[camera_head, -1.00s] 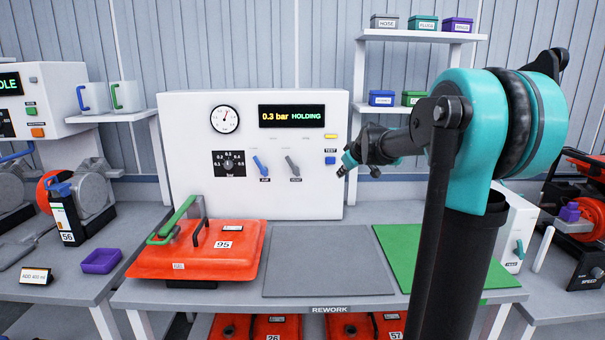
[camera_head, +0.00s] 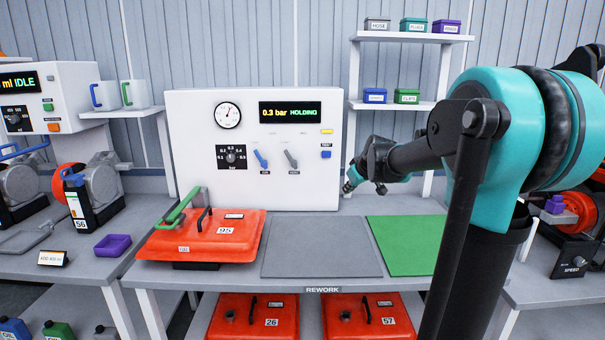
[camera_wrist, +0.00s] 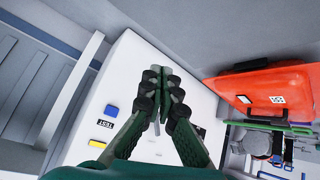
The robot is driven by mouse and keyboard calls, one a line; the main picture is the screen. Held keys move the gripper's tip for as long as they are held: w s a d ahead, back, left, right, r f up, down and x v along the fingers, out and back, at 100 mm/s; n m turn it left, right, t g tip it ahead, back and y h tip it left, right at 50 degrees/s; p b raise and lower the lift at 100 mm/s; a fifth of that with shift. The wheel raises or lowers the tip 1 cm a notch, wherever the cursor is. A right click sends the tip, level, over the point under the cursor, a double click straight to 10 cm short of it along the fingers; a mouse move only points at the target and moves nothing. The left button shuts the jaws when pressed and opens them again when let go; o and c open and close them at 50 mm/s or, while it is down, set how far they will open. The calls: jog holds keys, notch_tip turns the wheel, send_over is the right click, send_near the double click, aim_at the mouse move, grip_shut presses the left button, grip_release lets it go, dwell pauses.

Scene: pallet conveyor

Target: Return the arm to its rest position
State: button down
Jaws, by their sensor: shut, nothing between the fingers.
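My gripper (camera_head: 350,184) is in front of the right edge of the white test panel (camera_head: 185,150), above the back of the grey mat. It is shut and empty. In the wrist view my gripper (camera_wrist: 160,122) shows its fingers together, with the panel's blue button (camera_wrist: 111,111) and yellow button (camera_wrist: 101,142) to their left. My arm reaches in from the right of the head view, over the green mat.
The grey mat (camera_head: 320,247) and green mat (camera_head: 405,243) are bare. Shelves with small boxes (camera_head: 375,97) stand behind my arm. Orange canisters (camera_head: 255,318) sit below.

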jog(key=s+d+f+m+g+h, duration=0.1)
jog(key=s+f+m, duration=0.1)
jog(key=s+f, duration=0.5)
jog(key=s+d+f+m+g, duration=0.1)
jog(key=s+f+m, duration=0.1)
jog(key=s+f, duration=0.6)
jog(key=s+d+f+m+g+h, duration=0.1)
jog(key=s+f, duration=0.6)
jog(key=s, duration=1.2)
jog(key=shift+d+f+m+g+h, duration=0.15)
jog(key=shift+d+m+g+h, duration=0.2)
jog(key=shift+m+g, duration=0.25)
